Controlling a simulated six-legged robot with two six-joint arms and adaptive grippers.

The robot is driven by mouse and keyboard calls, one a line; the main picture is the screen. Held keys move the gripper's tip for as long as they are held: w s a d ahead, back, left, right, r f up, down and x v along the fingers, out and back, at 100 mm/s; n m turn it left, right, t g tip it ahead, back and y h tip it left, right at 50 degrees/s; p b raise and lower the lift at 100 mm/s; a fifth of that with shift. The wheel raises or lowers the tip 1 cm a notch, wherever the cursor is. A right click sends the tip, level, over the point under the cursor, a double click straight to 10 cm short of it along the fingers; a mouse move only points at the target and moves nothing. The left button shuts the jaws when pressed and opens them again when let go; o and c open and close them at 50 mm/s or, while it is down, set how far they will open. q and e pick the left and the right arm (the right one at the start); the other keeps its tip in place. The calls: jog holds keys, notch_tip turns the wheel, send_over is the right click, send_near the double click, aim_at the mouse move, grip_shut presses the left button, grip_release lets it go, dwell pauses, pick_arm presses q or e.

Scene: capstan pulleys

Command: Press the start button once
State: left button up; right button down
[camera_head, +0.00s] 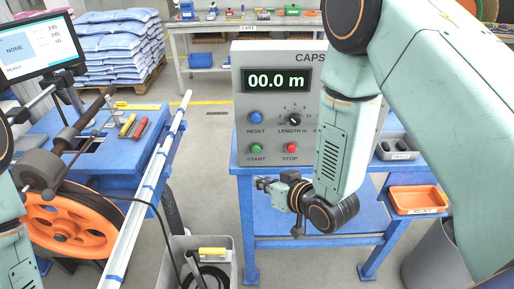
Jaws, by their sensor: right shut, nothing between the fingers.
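A grey control box (241,82) stands on a blue table. My right gripper (262,184) is low in front of the box, just below the start button, pointing left. It is shut and empty, apart from the button in the picture. My left gripper is not in view.
A blue bench with an orange wheel (75,222) and a white rail (150,185) is at the left. A grey bin (232,262) stands on the floor in front. An orange tray (419,200) is at the right. My right arm hides the box's right part.

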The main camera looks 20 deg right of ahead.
jog(key=a, duration=0.2)
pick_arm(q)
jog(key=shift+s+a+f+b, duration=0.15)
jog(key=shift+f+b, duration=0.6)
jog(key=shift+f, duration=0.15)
pick_arm(e)
send_near(259, 159)
jog(key=w+a, duration=0.2)
jog(key=a, duration=0.1)
jog(key=w+a, duration=0.1)
jog(key=shift+a+r, duration=0.15)
jog(key=shift+a, duration=0.2)
